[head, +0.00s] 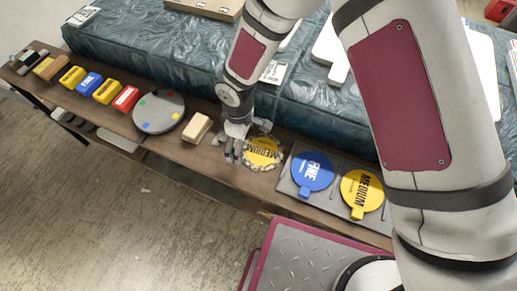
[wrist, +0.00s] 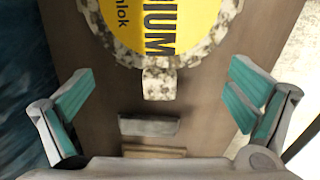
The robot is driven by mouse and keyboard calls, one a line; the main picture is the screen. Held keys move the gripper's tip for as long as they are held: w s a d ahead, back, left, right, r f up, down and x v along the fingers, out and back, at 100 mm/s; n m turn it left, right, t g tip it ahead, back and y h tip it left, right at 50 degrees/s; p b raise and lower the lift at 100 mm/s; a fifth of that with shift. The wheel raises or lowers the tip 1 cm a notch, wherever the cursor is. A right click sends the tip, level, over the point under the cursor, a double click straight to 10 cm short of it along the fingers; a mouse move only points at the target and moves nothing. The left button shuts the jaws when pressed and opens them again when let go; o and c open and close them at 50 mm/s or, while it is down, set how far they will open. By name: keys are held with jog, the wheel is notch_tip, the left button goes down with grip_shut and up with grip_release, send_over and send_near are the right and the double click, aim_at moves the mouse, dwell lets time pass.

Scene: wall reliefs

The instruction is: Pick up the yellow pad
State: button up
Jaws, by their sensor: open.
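A round yellow pad (head: 262,152) with dark "MEDIUM" lettering lies on the brown bench; a speckled stone-like rim shows around it. In the wrist view the yellow pad (wrist: 178,22) is at the top, its speckled rim and short tab (wrist: 159,84) pointing toward my gripper. A second yellow pad (head: 361,190), also marked "MEDIUM", lies on a grey tray (head: 329,206) to the right. My gripper (head: 235,148) is just left of the first pad. In the wrist view my gripper (wrist: 158,100) is open and empty, its teal-lined fingers either side of the tab's line.
A blue pad (head: 312,172) lies on the tray. Left along the bench are a tan block (head: 197,128), a grey disc (head: 159,112) and several coloured blocks. A teal slab (head: 150,45) stands behind. The floor in front is mostly clear.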

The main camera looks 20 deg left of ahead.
jog(key=shift+f, duration=0.15)
jog(key=c, duration=1.6)
jog(key=shift+c, duration=0.2)
jog(key=shift+w+d+f, duration=0.1)
jog(key=shift+d, duration=0.05)
jog(key=shift+c, duration=0.7)
